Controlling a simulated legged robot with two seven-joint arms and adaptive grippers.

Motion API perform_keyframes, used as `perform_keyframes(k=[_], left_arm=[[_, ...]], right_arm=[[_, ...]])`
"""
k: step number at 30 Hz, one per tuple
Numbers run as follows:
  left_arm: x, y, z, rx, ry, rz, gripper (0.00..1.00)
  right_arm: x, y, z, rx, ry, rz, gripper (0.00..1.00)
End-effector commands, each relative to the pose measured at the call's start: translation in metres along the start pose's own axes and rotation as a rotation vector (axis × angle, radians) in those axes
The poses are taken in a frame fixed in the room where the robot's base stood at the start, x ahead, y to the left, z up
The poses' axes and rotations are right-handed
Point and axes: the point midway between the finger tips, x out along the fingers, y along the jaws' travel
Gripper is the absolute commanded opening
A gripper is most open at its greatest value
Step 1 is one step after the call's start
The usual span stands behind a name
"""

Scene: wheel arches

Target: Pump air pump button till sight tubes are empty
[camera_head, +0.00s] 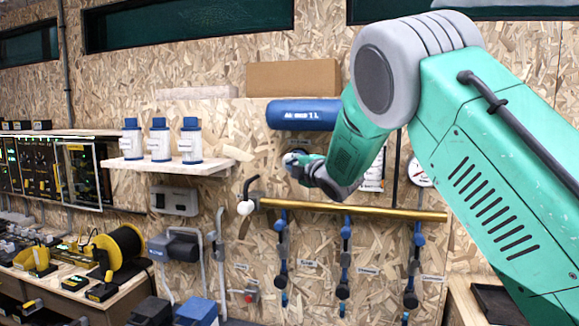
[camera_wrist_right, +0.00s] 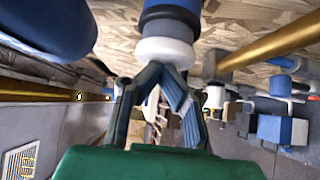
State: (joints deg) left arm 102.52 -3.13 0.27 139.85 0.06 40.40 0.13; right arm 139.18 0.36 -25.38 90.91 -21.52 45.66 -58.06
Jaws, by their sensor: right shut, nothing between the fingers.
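My right gripper (camera_head: 298,160) is up at the wall, below a blue cylinder (camera_head: 303,114), and partly hidden by its own arm. In the right wrist view its fingers (camera_wrist_right: 165,72) are shut with nothing between them. The fingertips are right by a white round button-like end (camera_wrist_right: 165,50) on a blue body (camera_wrist_right: 170,14). I cannot tell if they touch it. Several hanging blue and dark fittings (camera_head: 344,245) under the brass pipe (camera_head: 350,208) may include the sight tubes. Their contents are too small to tell. My left gripper is not in view.
A shelf with blue and white bottles (camera_head: 159,142) is on the wall to the left. A round gauge (camera_head: 419,172) is behind my right arm. A workbench with a yellow reel (camera_head: 119,247) stands at the left. The brass pipe runs close below my right gripper.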

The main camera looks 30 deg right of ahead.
Motion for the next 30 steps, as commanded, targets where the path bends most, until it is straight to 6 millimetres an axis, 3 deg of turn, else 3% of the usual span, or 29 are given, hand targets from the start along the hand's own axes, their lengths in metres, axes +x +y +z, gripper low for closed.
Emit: perform_keyframes(k=[6,21,30], left_arm=[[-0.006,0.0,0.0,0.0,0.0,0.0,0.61],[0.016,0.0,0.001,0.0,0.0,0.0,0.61],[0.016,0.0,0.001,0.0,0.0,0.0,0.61]], right_arm=[[0.011,0.0,0.012,0.002,-0.004,-0.001,0.0],[-0.015,-0.001,-0.014,0.0,-0.003,0.0,0.0],[-0.017,0.0,-0.016,0.001,-0.002,0.0,0.0]])
